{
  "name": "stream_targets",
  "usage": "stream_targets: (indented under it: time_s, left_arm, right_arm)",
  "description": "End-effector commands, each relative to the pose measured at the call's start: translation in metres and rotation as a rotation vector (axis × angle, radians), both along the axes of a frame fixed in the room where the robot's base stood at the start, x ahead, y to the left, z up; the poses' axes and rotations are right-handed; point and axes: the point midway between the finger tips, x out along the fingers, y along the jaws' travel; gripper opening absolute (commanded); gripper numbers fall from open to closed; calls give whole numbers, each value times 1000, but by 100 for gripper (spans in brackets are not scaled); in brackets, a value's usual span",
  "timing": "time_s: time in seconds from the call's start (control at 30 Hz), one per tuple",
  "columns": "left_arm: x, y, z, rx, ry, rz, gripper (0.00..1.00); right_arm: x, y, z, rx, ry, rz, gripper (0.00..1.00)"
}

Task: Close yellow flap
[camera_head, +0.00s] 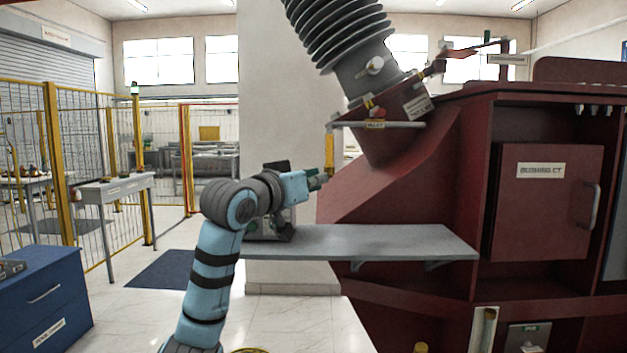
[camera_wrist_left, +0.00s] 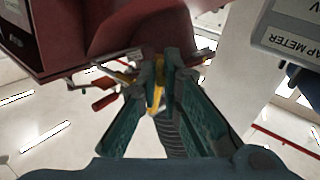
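The yellow flap (camera_head: 329,150) is a narrow upright yellow piece at the left end of a grey pipe on the dark red transformer housing. My left gripper (camera_head: 319,181) is at its lower end in the head view, pointing right. In the left wrist view, a yellow strip (camera_wrist_left: 157,90) shows between the two green fingers of my left gripper (camera_wrist_left: 160,72). The fingertips are close beside the strip, with a small gap showing. Whether they press on it cannot be made out. My right gripper is not in view.
A grey shelf (camera_head: 365,241) juts out below my left gripper. A device stands on its left end, partly behind my arm; the wrist view shows a labelled grey meter (camera_wrist_left: 290,42). The ribbed bushing (camera_head: 338,32) rises above. A red cabinet door (camera_head: 540,205) is at right.

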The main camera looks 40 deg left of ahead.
Motion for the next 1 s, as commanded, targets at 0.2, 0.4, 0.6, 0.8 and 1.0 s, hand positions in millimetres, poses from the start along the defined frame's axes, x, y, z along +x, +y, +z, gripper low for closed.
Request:
stream_targets:
  time_s: [0.2, 0.4, 0.6, 0.8, 1.0]
  left_arm:
    - [0, 3, 0, 0, 2, 3, 0]
    - [0, 1, 0, 0, 1, 5, 0]
    - [0, 0, 0, 0, 1, 12, 0]
    - [1, -1, 0, -1, 2, 24, 0]
    - [3, -4, 1, 0, 4, 66, 0]
  right_arm:
    - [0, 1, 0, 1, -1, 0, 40]
    - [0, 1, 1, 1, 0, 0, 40]
    - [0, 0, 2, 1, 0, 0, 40]
    - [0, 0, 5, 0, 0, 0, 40]
    - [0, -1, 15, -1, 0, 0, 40]
